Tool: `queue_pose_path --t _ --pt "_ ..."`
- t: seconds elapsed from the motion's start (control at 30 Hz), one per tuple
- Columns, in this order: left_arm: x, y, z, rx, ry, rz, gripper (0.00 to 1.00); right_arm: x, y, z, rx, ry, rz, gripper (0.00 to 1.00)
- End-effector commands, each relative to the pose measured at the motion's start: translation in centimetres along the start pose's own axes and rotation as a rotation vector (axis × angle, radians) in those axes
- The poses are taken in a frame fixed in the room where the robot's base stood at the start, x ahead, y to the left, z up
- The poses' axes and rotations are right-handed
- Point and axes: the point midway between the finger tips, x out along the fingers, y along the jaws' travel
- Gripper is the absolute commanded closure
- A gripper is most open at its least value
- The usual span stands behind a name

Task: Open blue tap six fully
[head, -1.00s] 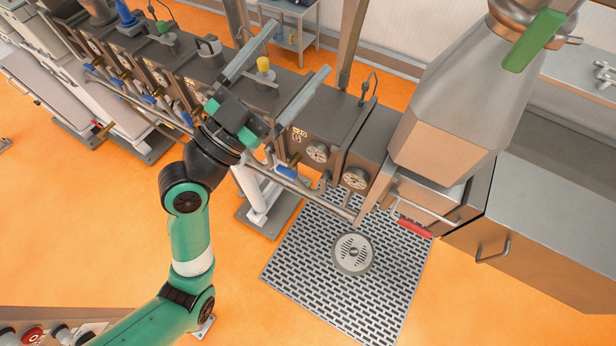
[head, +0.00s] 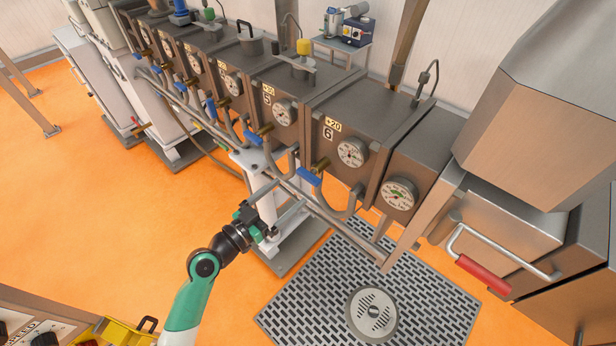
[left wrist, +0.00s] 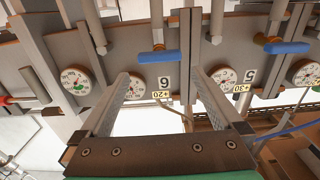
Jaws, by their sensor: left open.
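Blue tap six (head: 310,177) is a short blue lever on a brass fitting below the box labelled 6 (head: 328,132). It also shows in the left wrist view (left wrist: 152,56), its lever lying crosswise to the pipe behind it. My left gripper (head: 284,198) is open and empty, in front of and below the tap. In the left wrist view, the tap's lever is between and beyond the two spread fingers (left wrist: 162,78), apart from them. My right gripper is not in view.
A long manifold pipe (head: 340,220) runs below the boxes. Blue tap five (head: 253,138) is left of tap six; in the left wrist view it is at the right (left wrist: 287,47). A red-handled bar (head: 482,273) is at the right. A floor grate (head: 420,305) lies below.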

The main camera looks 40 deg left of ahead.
Motion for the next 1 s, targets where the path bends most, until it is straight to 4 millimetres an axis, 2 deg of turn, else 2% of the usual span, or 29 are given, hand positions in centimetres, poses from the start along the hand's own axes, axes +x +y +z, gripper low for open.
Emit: queue_pose_path --t 0.2,0.33,0.5,0.73,0.77,1.0 --pt "5.2 0.1 0.0 0.001 0.001 0.003 0.0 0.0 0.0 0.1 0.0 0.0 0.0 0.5" --pt "7.4 0.1 0.0 0.0 0.001 0.003 0.0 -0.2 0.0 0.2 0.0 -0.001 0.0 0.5" --pt "8.7 0.0 0.0 0.0 0.0 0.001 0.0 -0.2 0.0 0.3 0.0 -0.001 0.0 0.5" --pt "8.8 0.0 0.0 0.0 0.0 0.001 0.0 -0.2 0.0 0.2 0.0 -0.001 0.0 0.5" --pt "8.8 0.0 0.0 0.0 0.0 0.001 0.04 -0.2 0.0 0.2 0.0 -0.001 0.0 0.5" --pt "8.8 0.0 0.0 0.0 0.0 0.001 0.47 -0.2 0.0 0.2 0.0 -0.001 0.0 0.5"
